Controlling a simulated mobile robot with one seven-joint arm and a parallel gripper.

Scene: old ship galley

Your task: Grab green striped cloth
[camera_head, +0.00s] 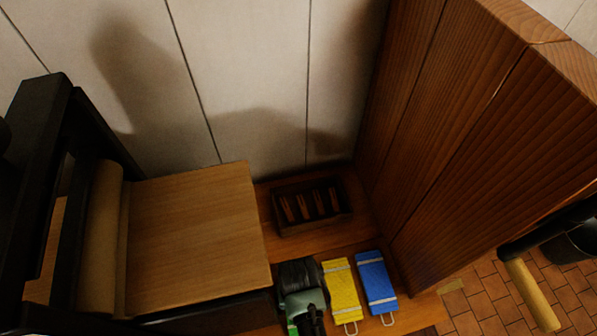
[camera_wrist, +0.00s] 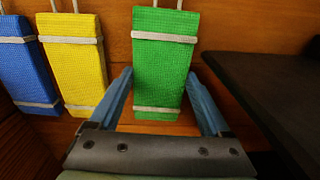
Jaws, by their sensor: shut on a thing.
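The green striped cloth (camera_wrist: 163,70) is a folded green block with pale bands across it and a loop at its top, in the middle of the wrist view. My gripper (camera_wrist: 160,85) has its two blue fingers on either side of the cloth and is shut on it. The cloth still lies against the wooden surface. In the head view my gripper (camera_head: 303,290) is at the bottom centre and hides nearly all of the cloth; only a sliver of green (camera_head: 292,328) shows.
A yellow cloth (camera_head: 342,290) and a blue cloth (camera_head: 376,282) lie to the right of my gripper in the head view. A dark slotted box (camera_head: 287,228) stands behind them. A wooden board (camera_head: 195,235) is to the left, and a tall wooden panel (camera_head: 470,130) is to the right.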

